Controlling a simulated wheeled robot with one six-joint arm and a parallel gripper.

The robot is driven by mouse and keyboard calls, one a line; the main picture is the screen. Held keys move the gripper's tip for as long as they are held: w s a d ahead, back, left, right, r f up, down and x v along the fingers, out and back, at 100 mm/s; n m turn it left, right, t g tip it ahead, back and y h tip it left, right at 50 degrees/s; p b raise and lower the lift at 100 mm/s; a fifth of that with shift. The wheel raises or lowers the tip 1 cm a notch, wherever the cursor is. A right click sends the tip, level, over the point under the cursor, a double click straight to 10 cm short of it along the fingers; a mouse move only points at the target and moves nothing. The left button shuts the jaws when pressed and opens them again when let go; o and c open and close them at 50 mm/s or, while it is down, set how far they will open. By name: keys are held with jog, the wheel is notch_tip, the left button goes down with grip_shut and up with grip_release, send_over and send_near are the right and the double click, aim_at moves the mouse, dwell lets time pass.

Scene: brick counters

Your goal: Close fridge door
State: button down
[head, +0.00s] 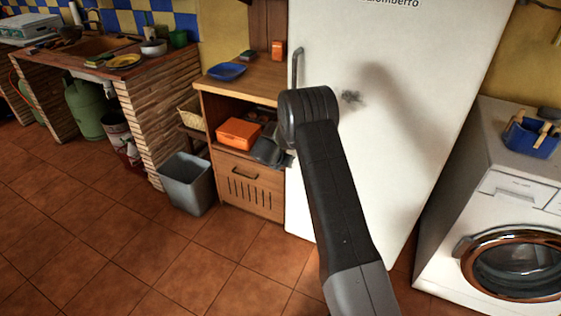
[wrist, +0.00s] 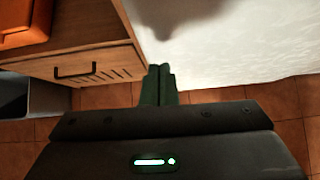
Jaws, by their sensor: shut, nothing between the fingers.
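The white fridge door (head: 400,110) fills the middle of the head view, with a vertical metal handle (head: 297,68) at its upper left edge. I see no gap along its left edge, but cannot tell whether it is fully shut. My arm crosses in front of the door and casts a shadow on it. In the wrist view the white door surface (wrist: 220,50) is at the upper right. My gripper (wrist: 158,78) is shut and empty, its fingertips beside the door's lower left edge. Whether they touch it is unclear. In the head view my arm mostly hides the gripper.
A wooden cabinet (head: 248,187) stands just left of the fridge, holding an orange box (head: 238,133). It also shows in the wrist view (wrist: 95,65). A grey bin (head: 186,183) stands on the floor beside it. A washing machine (head: 490,200) is at right. The tiled floor in front is clear.

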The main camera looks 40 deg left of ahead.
jog(key=v, duration=1)
jog(key=shift+s, duration=0.25)
jog(key=shift+d+f, duration=0.15)
jog(key=shift+f, duration=0.05)
